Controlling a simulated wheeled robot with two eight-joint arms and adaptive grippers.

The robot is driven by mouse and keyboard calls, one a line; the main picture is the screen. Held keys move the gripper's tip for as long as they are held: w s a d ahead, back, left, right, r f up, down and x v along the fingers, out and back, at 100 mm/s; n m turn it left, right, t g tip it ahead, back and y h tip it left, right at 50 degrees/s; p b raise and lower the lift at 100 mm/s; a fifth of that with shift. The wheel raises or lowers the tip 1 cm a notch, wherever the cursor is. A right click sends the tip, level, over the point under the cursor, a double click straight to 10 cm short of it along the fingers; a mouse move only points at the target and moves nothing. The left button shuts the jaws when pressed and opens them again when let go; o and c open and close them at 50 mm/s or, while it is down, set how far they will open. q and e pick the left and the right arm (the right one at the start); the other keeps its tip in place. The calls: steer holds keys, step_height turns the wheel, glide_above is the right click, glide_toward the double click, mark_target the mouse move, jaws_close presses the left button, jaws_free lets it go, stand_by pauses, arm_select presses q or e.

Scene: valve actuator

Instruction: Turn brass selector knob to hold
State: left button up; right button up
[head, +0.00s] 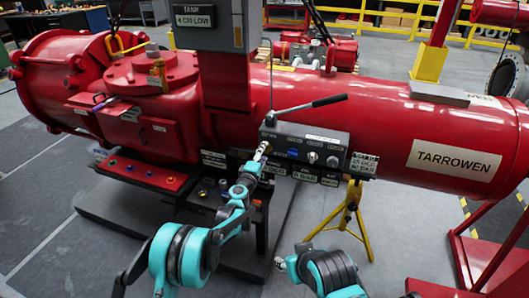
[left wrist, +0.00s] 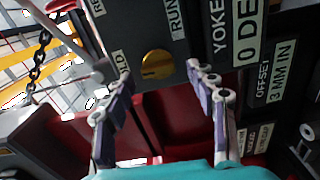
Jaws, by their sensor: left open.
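The brass selector knob (left wrist: 157,64) is a round yellow knob on a dark panel in the left wrist view. A RUN label (left wrist: 176,20) is at its upper right, and a partly covered label ending in LD (left wrist: 122,65) is at its left. I cannot tell clearly where the knob points. My left gripper (left wrist: 159,76) is open, its fingers on either side of the knob in the picture; contact is not visible. In the head view my left gripper (head: 262,151) is at the left end of the grey control box (head: 318,136), hiding the knob. My right arm shows low in the head view; its jaws are unclear.
The control box has more knobs and a black lever (head: 315,103) above it. A large red actuator cylinder (head: 385,130) lies behind. A yellow stand (head: 348,210) stands below the box at right. A chain (left wrist: 40,60) hangs at left in the wrist view.

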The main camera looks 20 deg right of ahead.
arm_select(q)
steer(key=v, duration=1)
steer(key=shift+s+a+r, duration=0.1)
steer(key=shift+a+r, duration=0.05)
steer(key=shift+a, duration=0.05)
steer(key=s+a+r+m+g+y, duration=0.1)
steer(key=s+a+r+m+g, duration=0.2)
steer(key=s+a+r+m, duration=0.6)
steer(key=s+a+f+g+y, duration=0.2)
steer(key=s+a+f+y, duration=0.1)
steer(key=s+a, duration=0.9)
steer(key=s+a+f+m+g+y, duration=0.1)
steer(key=s+a+f+y, duration=0.3)
steer(key=s+a, duration=0.9)
steer(key=s+g+y, duration=0.1)
steer(key=s+y, duration=0.1)
steer(key=s, duration=0.2)
steer(key=shift+a+m+g, duration=0.3)
steer(key=shift+g, duration=0.1)
steer(key=shift+s, duration=0.15)
